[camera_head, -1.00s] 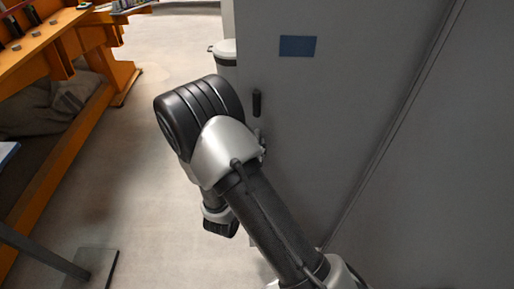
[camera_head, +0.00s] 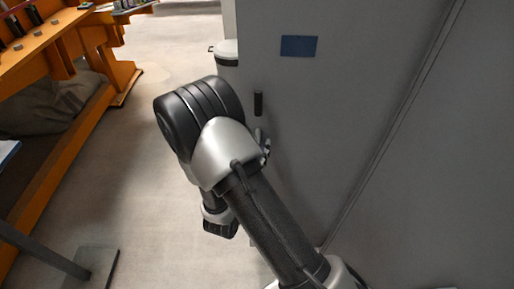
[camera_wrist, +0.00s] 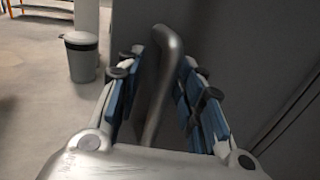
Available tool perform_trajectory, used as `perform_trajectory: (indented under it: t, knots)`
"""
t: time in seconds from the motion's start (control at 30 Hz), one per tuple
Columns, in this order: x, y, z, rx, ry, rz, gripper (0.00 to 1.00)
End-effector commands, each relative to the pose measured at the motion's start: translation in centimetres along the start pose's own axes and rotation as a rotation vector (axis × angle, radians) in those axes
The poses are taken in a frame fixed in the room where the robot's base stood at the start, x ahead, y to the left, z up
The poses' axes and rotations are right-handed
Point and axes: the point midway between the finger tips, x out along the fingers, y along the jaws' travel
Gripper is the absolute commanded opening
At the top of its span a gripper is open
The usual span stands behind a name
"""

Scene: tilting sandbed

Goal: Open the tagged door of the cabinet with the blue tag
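The grey cabinet door (camera_head: 330,120) fills the middle right of the head view, with a blue tag (camera_head: 298,46) near its top. A short dark upright handle (camera_head: 258,103) is on the door below the tag. My gripper (camera_head: 265,147) is mostly hidden behind my arm, with its fingers showing beside the door just below that handle. In the wrist view, my gripper's blue-padded fingers (camera_wrist: 160,90) are apart, one on each side of a curved grey bar handle (camera_wrist: 166,75). Gaps show between the bar and both pads. The door looks shut.
A white bin with a dark rim (camera_wrist: 80,55) stands on the floor left of the cabinet. An orange workbench (camera_head: 60,45) runs along the left. Open floor (camera_head: 140,170) lies between the bench and the cabinet. A vertical seam (camera_head: 400,115) marks the adjoining grey panel.

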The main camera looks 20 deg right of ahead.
Motion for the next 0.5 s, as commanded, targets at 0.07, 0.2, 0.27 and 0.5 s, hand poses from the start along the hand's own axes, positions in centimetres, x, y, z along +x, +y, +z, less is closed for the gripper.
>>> perform_trajectory:
  t: [0.07, 0.2, 0.27, 0.5]
  knots:
    - [0.0, -0.1, 0.0, -0.001, 0.001, -0.001, 0.34]
    - [-0.1, -0.1, -0.1, -0.002, 0.001, -0.002, 0.34]
    - [-0.4, -0.1, -0.1, -0.002, 0.002, -0.001, 0.34]
    - [-4.5, 0.1, -0.1, -0.004, 0.003, 0.005, 0.34]
